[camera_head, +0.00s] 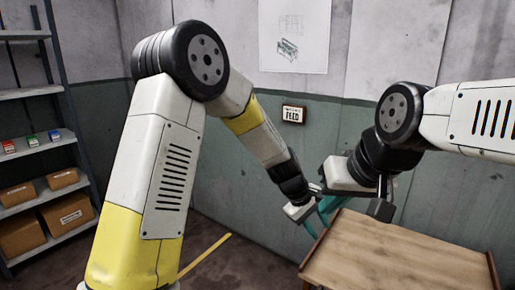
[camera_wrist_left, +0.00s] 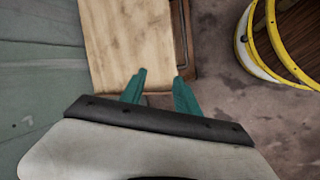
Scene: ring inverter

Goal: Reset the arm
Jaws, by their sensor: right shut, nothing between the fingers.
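My right gripper (camera_head: 384,200) is above and to the right, near the table's far left side. It is shut and empty; its fingers are small and partly hidden by its own body. The two grippers look close together in the head view; I cannot tell the gap.
The wooden table (camera_head: 400,262) has a raised rim and a bare top; its edge also shows in the left wrist view (camera_wrist_left: 125,40). A yellow-rimmed round container (camera_wrist_left: 247,45) stands on the floor at right. A shelf (camera_head: 35,92) with boxes stands at left.

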